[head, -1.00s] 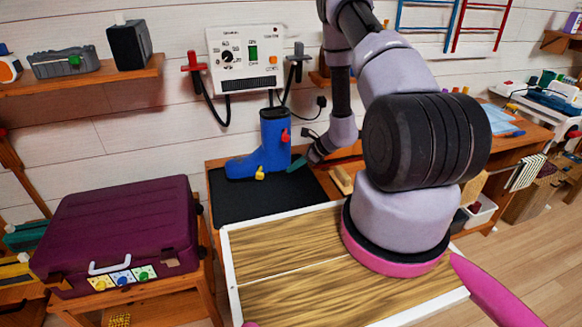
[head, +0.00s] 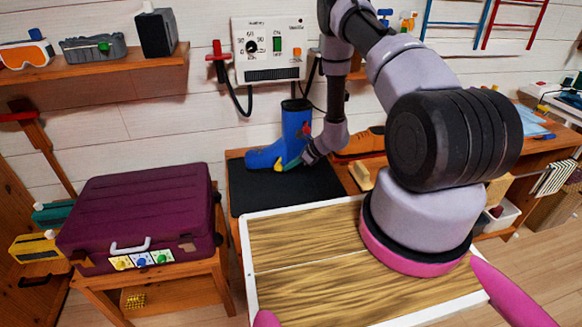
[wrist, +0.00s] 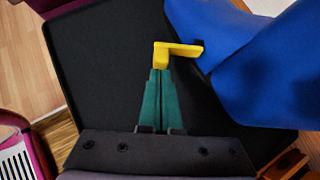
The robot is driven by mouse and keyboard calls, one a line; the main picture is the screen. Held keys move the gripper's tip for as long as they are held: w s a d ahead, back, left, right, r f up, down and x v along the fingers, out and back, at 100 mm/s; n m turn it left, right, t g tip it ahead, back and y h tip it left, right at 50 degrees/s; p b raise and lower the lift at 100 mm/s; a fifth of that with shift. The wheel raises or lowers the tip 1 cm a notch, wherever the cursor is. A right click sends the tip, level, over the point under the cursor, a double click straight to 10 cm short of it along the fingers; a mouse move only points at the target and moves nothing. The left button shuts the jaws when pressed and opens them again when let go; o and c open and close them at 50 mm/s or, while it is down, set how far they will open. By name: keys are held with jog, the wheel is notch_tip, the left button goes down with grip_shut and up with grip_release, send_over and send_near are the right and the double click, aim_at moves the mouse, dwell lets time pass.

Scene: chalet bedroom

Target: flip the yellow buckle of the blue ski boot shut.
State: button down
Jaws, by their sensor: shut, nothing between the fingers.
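The blue ski boot (head: 293,130) stands upright on a black mat (head: 240,190), toe to the left. Its yellow buckle (head: 277,164) is low on the boot, partly hidden by my gripper. In the wrist view the yellow buckle (wrist: 182,48) is L-shaped and sticks out from the blue boot (wrist: 265,75), its free end bent toward my gripper. My gripper (wrist: 160,73) has its teal fingers shut and empty, with the tips at the buckle's bent end. They look touching or nearly so. My gripper (head: 288,166) is at the boot's near side in the head view.
A red buckle (head: 306,129) sits higher on the boot. A wall control box (head: 268,50) with hanging cables is behind it. A purple suitcase (head: 140,215) stands at the left. The mat's left part is bare.

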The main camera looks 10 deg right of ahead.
aim_at(275, 167)
jog(key=shift+s+a+m+t+h, duration=0.15)
jog(key=shift+a+m+t+h, duration=0.2)
jog(key=shift+m, duration=0.25)
jog(key=shift+a+m+t+h, duration=0.35)
jog(key=shift+a+m+t, duration=0.2)
jog(key=shift+a+m, duration=0.3)
jog(key=shift+w+a, duration=0.2)
jog(key=shift+a, duration=0.95)
jog(key=shift+w+a, duration=0.45)
jog(key=shift+a, duration=0.35)
jog(key=shift+w+d, duration=0.2)
jog(key=shift+d, duration=0.6)
